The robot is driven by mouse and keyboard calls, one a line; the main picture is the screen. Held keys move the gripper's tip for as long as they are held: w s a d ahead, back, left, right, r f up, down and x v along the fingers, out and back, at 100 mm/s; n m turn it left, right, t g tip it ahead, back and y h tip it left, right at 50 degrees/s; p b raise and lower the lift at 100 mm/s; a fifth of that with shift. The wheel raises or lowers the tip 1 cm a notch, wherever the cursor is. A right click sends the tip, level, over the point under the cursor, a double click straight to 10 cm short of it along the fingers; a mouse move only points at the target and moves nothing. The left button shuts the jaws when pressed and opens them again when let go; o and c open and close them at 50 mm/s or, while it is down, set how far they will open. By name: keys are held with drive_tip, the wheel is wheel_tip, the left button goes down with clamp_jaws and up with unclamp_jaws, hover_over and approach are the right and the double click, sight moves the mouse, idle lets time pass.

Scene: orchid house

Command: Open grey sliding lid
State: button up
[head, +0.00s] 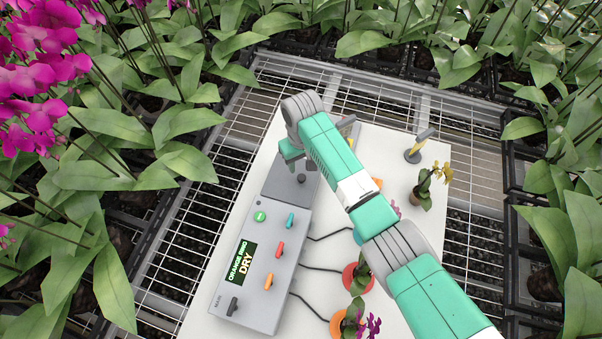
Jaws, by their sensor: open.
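The grey sliding lid (283,187) is a darker grey panel at the far end of the light grey control box (228,301). A small dark knob (301,178) stands up from it. The lid looks closed over that part of the box, but my arm hides its far right side. My gripper (291,157) is above the lid's far left part, just beyond the knob in the picture. Its fingers are mostly hidden behind the teal hand. I cannot tell whether it touches the lid.
The box carries a display (242,262) reading "ORANGE RING DRY", a green button (260,216) and several coloured switches. Cables lead to potted orchids on orange and red rings at right. A yellow orchid (427,186) stands farther back. Dense plants surround the white table (388,147).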

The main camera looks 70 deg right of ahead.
sight(301, 177)
wheel_tip(301, 177, down, 8)
drive_tip(key=shift+r+b, duration=0.2)
drive_tip(key=shift+b, duration=0.7)
drive_tip(key=shift+w, duration=0.1)
clamp_jaws()
